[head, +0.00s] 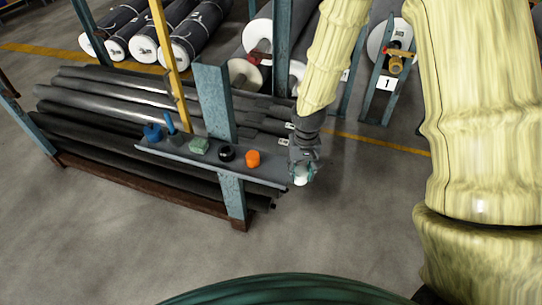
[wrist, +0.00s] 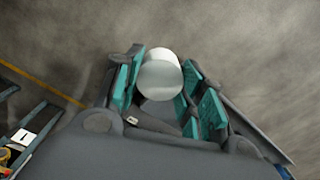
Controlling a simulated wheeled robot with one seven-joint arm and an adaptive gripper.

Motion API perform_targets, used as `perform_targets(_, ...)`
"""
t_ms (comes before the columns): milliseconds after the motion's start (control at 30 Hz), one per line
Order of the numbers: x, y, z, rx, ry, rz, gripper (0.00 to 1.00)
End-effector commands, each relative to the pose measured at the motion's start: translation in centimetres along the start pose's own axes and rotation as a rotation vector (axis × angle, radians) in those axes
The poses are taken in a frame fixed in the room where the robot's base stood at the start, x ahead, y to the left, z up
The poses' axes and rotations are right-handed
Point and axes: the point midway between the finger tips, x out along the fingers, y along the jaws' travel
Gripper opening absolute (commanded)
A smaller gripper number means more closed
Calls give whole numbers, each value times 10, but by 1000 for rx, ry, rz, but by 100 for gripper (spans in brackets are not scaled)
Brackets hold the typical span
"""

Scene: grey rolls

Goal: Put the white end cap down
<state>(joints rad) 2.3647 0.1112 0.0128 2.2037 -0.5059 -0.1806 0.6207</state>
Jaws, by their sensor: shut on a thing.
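The white end cap (wrist: 160,75) sits between the teal pads of my gripper (wrist: 157,92) in the wrist view, and the fingers are shut on it. In the head view my gripper (head: 303,172) hangs at the right end of the grey shelf (head: 178,157). The white end cap (head: 301,174) shows small and pale at its fingertips there. Bare grey floor shows behind the cap in the wrist view. I cannot tell how high the cap is relative to the shelf or whether it touches it.
Along the shelf stand a blue cap (head: 152,132), a blue upright tool (head: 170,123), a green block (head: 199,145), a black ring (head: 226,153) and an orange cap (head: 253,158). Dark rolls (head: 110,105) lie in the rack.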

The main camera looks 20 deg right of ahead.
Motion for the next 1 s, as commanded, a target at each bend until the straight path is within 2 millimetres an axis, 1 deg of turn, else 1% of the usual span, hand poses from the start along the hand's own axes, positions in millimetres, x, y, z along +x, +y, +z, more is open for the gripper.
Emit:
perform_targets(33, -2, -7, -9, -1, 0, 0, 24)
perform_targets(200, 1, -29, -36, -2, 0, -1, 24)
perform_targets(433, 6, -55, -68, -3, 0, -1, 24)
perform_targets(767, 10, -69, -86, -3, 0, 0, 24)
perform_targets(1000, 34, -68, -84, -3, -1, 0, 24)
